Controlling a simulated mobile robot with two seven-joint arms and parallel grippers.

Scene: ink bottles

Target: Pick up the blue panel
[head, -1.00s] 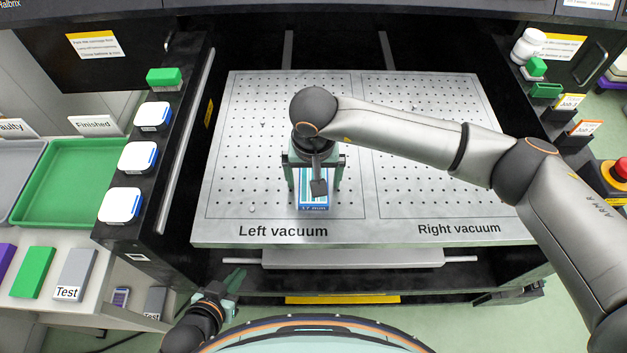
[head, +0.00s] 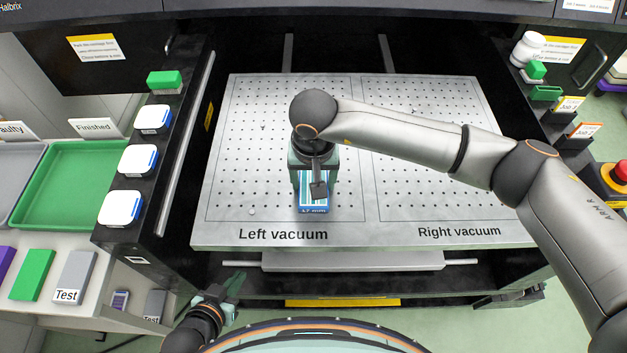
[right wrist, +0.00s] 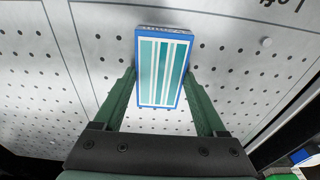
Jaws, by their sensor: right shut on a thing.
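The blue panel (head: 313,207) lies on the perforated metal table, in the area marked Left vacuum. It is a blue-edged block with teal and white stripes on top, and it also shows in the right wrist view (right wrist: 163,70). My right gripper (head: 315,190) is over it, pointing down. In the right wrist view, its two green fingers (right wrist: 163,85) are shut against the panel's long sides. In the head view the wrist hides part of the panel. My left gripper (head: 238,280) hangs low in front of the table, away from the panel. Its finger gap is unclear.
The perforated table (head: 215,225) is otherwise nearly bare, with free room on its Right vacuum half (head: 440,185). A green tray (head: 65,185) and several white blue-edged blocks (head: 137,158) stand at left. A red button (head: 620,170) is at far right.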

